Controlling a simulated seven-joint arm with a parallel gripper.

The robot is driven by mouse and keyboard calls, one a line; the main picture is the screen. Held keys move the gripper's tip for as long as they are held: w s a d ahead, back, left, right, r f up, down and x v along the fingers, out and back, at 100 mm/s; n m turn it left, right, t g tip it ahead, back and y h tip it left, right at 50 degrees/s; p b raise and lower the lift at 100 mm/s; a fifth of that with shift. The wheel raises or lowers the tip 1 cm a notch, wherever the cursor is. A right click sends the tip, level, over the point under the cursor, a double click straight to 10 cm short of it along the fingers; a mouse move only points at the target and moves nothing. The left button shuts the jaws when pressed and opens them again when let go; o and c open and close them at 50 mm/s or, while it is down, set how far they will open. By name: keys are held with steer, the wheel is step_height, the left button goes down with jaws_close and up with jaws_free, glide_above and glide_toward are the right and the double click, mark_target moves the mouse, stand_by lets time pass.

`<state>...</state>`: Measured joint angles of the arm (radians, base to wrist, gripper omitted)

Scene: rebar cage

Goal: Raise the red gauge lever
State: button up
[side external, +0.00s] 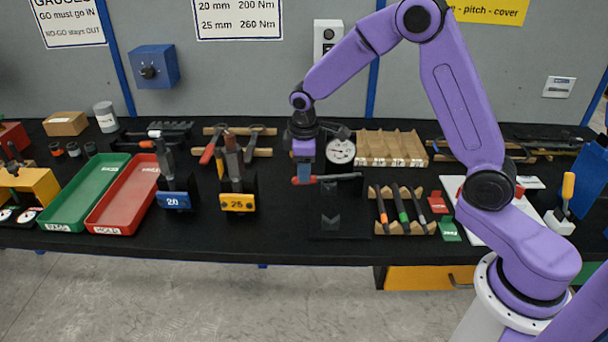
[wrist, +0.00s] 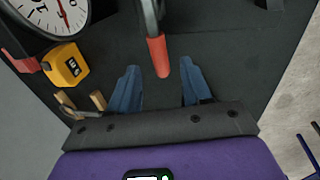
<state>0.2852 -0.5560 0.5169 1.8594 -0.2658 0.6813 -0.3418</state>
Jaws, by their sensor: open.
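The gauge lever is a dark bar with a red grip (side external: 303,181), lying roughly level in front of the round white dial gauge (side external: 341,151). In the wrist view the red grip (wrist: 158,57) points down toward my gripper, with its end between the two blue fingertips. The dial (wrist: 48,12) is cut off at the upper left there. My gripper (side external: 303,170) hangs from above at the red grip in the side view. In the wrist view its fingers (wrist: 160,68) are apart, with a gap on both sides of the grip.
A yellow boxy item (wrist: 65,66) lies left of the fingers in the wrist view. In the side view, the yellow 25 holder (side external: 238,203) stands left of the lever, a rack of marker-like tools (side external: 403,223) at right, and a slotted wooden block (side external: 391,149) behind.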

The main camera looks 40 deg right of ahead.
mark_target(317, 178)
steer(key=shift+w+d+f, duration=0.15)
steer(key=shift+f, duration=0.7)
steer(key=shift+w+d+f, duration=0.1)
steer(key=shift+f, duration=0.75)
jaws_close()
steer(key=shift+r, duration=0.1)
steer(key=shift+s+d+r+t+y, duration=0.15)
steer(key=shift+r+t+y, duration=0.2)
steer(key=shift+r, duration=0.2)
steer(key=shift+s+d+r+t+y, duration=0.15)
steer(key=shift+r+t+y, duration=0.25)
steer(key=shift+r, duration=0.2)
steer(key=shift+s+d+r+t+y, duration=0.15)
steer(key=shift+r+t+y, duration=0.2)
steer(key=shift+r, duration=0.2)
steer(key=shift+s+d+r+m+t+y, duration=0.15)
steer(key=shift+s+d+r+t+y, duration=0.15)
steer(key=shift+r, duration=0.2)
steer(key=shift+s+d+r+m+t+y, duration=0.1)
steer(key=shift+s+d+r+t+y, duration=0.05)
steer(key=shift+r+t+y, duration=0.3)
steer(key=shift+s+d+r+m+t+y, duration=0.15)
steer(key=shift+s+d+r+t+y, duration=0.1)
steer(key=shift+r, duration=0.45)
